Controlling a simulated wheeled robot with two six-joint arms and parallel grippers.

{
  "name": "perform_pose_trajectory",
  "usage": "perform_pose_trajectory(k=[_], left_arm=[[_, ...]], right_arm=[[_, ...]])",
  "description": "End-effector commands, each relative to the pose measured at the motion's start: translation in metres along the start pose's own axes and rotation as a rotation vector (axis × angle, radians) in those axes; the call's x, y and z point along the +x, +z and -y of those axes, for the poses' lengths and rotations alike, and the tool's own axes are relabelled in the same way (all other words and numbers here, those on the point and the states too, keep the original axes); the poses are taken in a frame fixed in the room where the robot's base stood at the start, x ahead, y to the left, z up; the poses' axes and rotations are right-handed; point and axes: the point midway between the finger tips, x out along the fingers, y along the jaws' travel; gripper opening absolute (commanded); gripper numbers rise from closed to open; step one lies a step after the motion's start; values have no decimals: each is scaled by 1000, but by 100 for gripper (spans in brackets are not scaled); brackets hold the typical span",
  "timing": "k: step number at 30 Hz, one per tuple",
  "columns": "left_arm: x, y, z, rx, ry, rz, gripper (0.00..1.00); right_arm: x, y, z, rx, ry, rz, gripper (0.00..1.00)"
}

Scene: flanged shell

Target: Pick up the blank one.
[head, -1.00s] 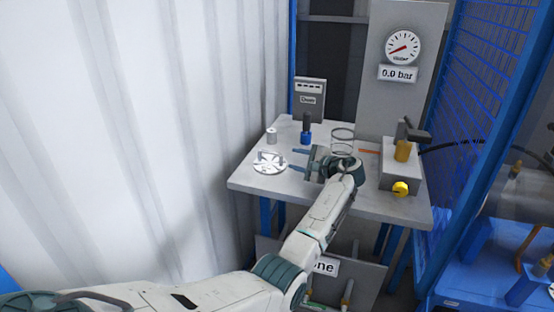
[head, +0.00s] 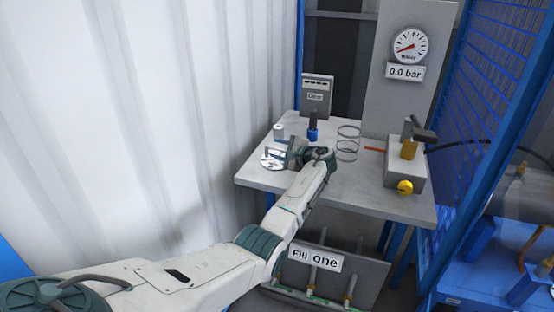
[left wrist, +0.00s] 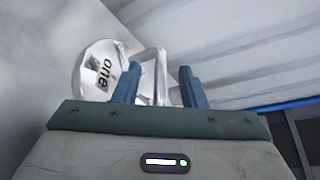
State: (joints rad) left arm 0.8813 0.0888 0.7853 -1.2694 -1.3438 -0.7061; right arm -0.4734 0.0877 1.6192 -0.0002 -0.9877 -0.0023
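The blank one is a pale round disc (head: 270,161) lying at the left of the table, partly behind my left gripper. I cannot tell whether a finger touches the handle. My right gripper is not in view.
A small grey cylinder (head: 279,130) stands behind the disc. A black-topped blue tool (head: 313,129) and wire rings (head: 348,142) are nearby. A valve block with a yellow knob (head: 405,187) stands at right. The gauge (head: 410,46) panel reads 0.0 bar. The table's front is clear.

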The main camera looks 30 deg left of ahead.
Motion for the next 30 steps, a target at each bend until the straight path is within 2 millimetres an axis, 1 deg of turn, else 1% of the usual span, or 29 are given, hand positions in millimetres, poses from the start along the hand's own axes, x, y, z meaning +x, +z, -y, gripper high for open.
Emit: perform_pose_trajectory(k=[2, 6, 8, 30], left_arm=[[0, 0, 0, 0, 0, 0, 38], [0, 0, 0, 0, 0, 0, 10], [0, 0, 0, 0, 0, 0, 0], [0, 0, 0, 1, 0, 0, 0]], right_arm=[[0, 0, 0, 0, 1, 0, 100], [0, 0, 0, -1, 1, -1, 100], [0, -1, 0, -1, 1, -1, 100], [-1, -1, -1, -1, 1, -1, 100]])
